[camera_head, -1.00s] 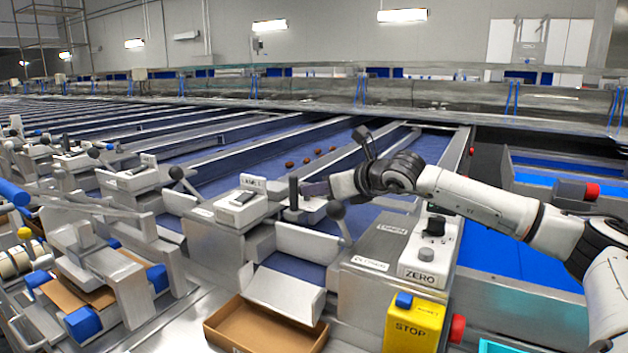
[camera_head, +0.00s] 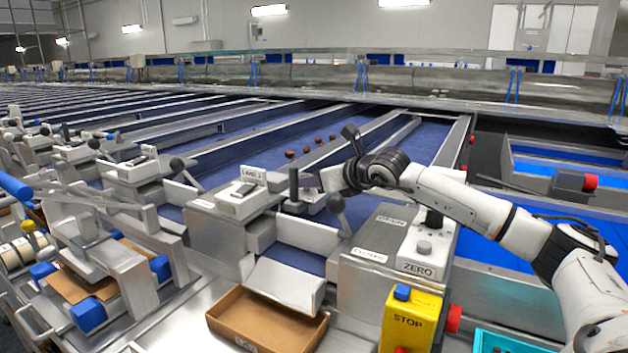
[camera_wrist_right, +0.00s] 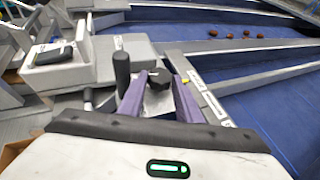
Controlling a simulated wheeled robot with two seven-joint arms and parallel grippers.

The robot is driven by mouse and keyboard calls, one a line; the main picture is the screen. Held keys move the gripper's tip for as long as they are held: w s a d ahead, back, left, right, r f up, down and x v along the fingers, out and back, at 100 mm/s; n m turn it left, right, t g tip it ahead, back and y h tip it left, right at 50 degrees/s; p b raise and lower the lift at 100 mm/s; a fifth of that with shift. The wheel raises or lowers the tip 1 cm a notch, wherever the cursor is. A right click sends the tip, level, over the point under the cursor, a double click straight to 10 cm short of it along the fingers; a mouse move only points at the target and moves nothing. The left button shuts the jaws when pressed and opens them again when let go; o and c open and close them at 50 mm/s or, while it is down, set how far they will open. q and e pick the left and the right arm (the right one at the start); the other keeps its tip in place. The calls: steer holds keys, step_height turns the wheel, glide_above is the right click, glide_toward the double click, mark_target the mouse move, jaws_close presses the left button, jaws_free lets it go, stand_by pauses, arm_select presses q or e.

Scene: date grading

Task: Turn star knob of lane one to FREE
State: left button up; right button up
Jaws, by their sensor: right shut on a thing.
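The dark star knob (camera_wrist_right: 158,79) shows in the right wrist view, between the tips of my purple fingers. My right gripper (camera_wrist_right: 159,92) is shut on it. In the head view my right gripper (camera_head: 308,186) is at the knob's block beside the lane, and the wrist hides the knob. A black upright handle (camera_wrist_right: 122,70) stands just left of the fingers; it also shows in the head view (camera_head: 293,183). Small white labels (camera_wrist_right: 205,92) lie right of the fingers, too small to read. The knob's pointing direction cannot be told. My left gripper is not in view.
A ball-ended lever (camera_head: 337,205) stands close to my right gripper. A ZERO box (camera_head: 418,265) and a yellow STOP box (camera_head: 410,318) are nearer. An open cardboard box (camera_head: 225,325) sits below the chute. Several brown dates (camera_head: 305,152) lie on the blue belt.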

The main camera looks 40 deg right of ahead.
arm_select(q)
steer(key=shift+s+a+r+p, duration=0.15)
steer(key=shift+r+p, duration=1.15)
steer(key=shift+p, duration=0.1)
arm_select(e)
steer(key=shift+d+f+n+y, duration=0.1)
steer(key=shift+d+n+y, duration=0.05)
steer(key=shift+n+y, duration=0.6)
steer(key=shift+d+n+y, duration=0.15)
steer(key=shift+n+y, duration=0.5)
steer(key=shift+y, duration=0.2)
steer(key=o, duration=0.8)
steer(key=shift+c, duration=0.2)
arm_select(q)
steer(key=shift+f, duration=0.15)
arm_select(e)
steer(key=shift+s+d, duration=0.1)
